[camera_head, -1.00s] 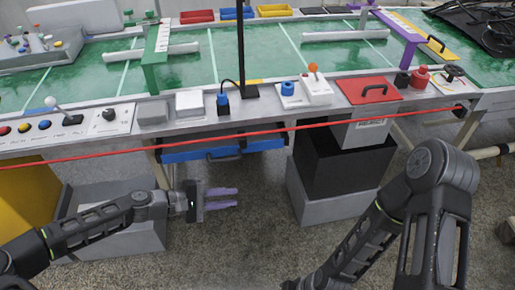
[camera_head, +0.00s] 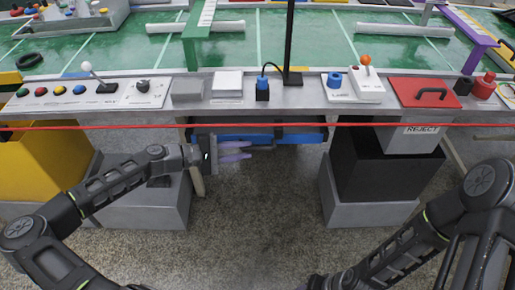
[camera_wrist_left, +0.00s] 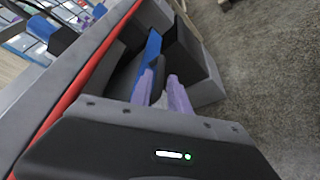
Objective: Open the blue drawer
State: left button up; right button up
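The blue drawer (camera_head: 302,134) hangs under the front edge of the table, with a dark handle (camera_head: 263,147) on its front. My left gripper (camera_head: 250,150) is at the left part of the drawer front, its purple fingers apart and pointing right toward the handle. In the left wrist view the blue drawer (camera_wrist_left: 153,46) lies just beyond the parted fingertips (camera_wrist_left: 163,80). A dark part, seemingly the handle, is close to the fingertips; I cannot tell if they touch it. The drawer looks closed.
A red hose (camera_head: 250,125) stretches across the front, just above my left gripper. A yellow container (camera_head: 45,165) stands at left. A black box (camera_head: 380,165) marked REJECT above stands right of the drawer. The floor below the drawer is clear.

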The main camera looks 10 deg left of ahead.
aim_at(252, 149)
pick_arm(q)
jog(key=x, duration=0.5)
grip_shut()
dwell(1.4)
